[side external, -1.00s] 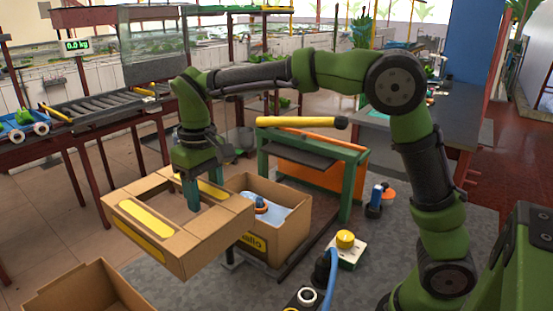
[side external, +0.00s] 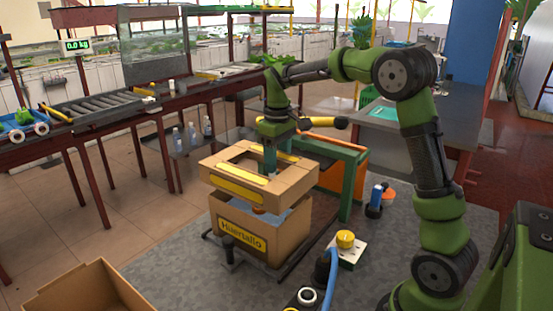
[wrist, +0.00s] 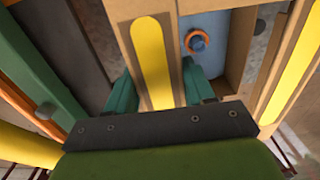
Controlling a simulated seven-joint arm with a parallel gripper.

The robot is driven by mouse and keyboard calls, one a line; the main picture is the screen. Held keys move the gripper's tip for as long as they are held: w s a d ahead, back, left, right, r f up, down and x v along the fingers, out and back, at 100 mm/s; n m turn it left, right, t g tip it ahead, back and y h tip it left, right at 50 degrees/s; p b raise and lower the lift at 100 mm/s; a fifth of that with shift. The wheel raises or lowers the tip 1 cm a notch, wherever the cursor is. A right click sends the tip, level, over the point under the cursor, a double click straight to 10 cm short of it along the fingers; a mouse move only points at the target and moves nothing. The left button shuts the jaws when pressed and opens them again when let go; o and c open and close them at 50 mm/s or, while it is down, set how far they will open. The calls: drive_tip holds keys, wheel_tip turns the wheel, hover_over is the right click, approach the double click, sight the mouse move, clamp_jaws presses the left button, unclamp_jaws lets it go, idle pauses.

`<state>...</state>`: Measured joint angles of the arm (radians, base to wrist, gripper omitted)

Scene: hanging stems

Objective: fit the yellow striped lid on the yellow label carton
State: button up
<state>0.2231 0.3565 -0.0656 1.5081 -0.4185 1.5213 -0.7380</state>
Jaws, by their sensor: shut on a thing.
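The yellow striped lid (side external: 226,187) is a brown cardboard frame with yellow stripes and an open middle. My gripper (side external: 270,172) is shut on one bar of the lid, and in the wrist view the green fingers (wrist: 160,88) stand on either side of a yellow-striped bar. The yellow label carton (side external: 290,233) stands upright below, its yellow label facing the camera. The lid is held just above the carton, roughly over it, with a gap at the front and right. Through the lid opening the wrist view shows a blue content with an orange ring (wrist: 197,42) inside the carton.
A green and orange frame (side external: 346,180) stands right behind the carton. An open cardboard box (side external: 90,290) is at the lower left. A yellow button box (side external: 346,245) and a blue-handled tool (side external: 375,200) stand to the right.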

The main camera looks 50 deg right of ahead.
drive_tip(key=shift+f, duration=3.5)
drive_tip(key=shift+f, duration=0.6)
drive_tip(key=o, duration=1.3)
drive_tip(key=shift+a, duration=0.1)
drive_tip(key=shift+r, duration=0.1)
drive_tip(key=shift+r, duration=1.35)
drive_tip(key=shift+r, duration=0.1)
drive_tip(key=shift+r, duration=3.5)
